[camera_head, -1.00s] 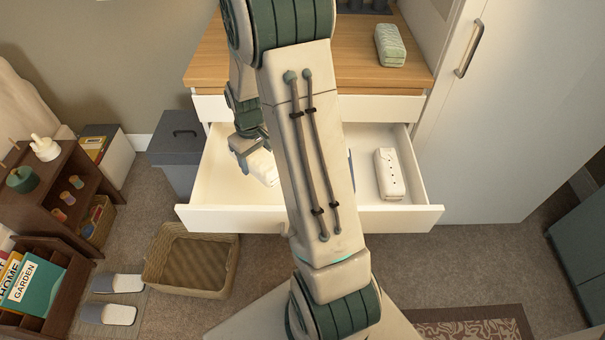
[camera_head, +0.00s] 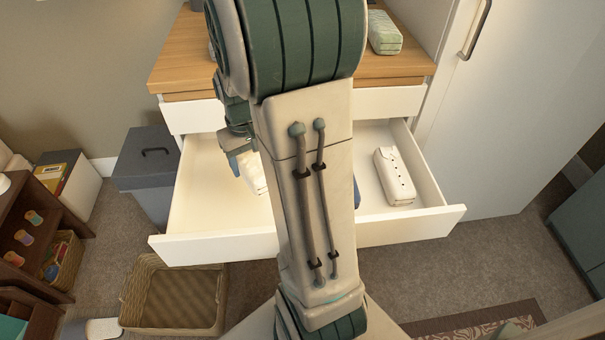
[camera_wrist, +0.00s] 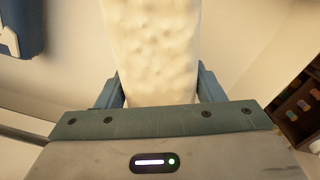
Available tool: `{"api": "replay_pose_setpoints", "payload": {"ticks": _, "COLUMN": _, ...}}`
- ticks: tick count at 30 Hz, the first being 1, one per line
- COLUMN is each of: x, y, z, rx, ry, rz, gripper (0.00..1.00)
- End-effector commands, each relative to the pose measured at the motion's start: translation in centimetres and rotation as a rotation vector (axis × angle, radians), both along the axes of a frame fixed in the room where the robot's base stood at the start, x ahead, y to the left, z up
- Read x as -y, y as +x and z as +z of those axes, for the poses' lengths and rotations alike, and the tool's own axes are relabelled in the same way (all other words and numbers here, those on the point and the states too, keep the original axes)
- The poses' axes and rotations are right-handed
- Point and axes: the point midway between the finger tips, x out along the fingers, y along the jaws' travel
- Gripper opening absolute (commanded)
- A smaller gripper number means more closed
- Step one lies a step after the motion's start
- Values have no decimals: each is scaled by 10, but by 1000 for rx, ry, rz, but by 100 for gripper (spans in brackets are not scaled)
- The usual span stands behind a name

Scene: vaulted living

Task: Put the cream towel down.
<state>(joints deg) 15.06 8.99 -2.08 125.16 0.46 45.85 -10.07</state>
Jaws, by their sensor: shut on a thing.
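The cream towel (camera_wrist: 152,50) is a pale, bumpy-textured roll between the fingers of my gripper (camera_wrist: 155,90) in the wrist view. My gripper is shut on it. In the head view the towel (camera_head: 252,172) shows partly beside my arm, inside or just above the left part of the open drawer (camera_head: 215,245). My gripper (camera_head: 243,162) is over that part of the drawer, largely hidden by my arm. I cannot tell whether the towel touches the drawer floor.
A white case with dark buttons (camera_head: 394,176) lies in the drawer's right part. A blue thing (camera_head: 357,192) shows beside my arm. A green rolled thing (camera_head: 384,33) is on the wooden top (camera_head: 405,70). A grey bin (camera_head: 147,175) and a wicker basket (camera_head: 175,297) stand at left.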

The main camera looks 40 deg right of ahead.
Motion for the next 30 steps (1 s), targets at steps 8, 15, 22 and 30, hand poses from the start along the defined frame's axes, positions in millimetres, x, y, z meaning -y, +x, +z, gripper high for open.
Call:
{"api": "replay_pose_setpoints", "payload": {"ticks": 8, "x": 8, "y": -7, "z": -30, "rx": -4, "ry": 1, "rz": -73, "gripper": 35}}
{"api": "replay_pose_setpoints", "payload": {"ticks": 15, "x": 11, "y": -7, "z": -60, "rx": 0, "ry": 0, "rz": -80, "gripper": 35}}
{"api": "replay_pose_setpoints", "payload": {"ticks": 22, "x": 10, "y": -7, "z": -87, "rx": -3, "ry": 0, "rz": -76, "gripper": 35}}
{"api": "replay_pose_setpoints", "payload": {"ticks": 30, "x": 9, "y": -6, "z": -97, "rx": 1, "ry": 0, "rz": -74, "gripper": 35}}
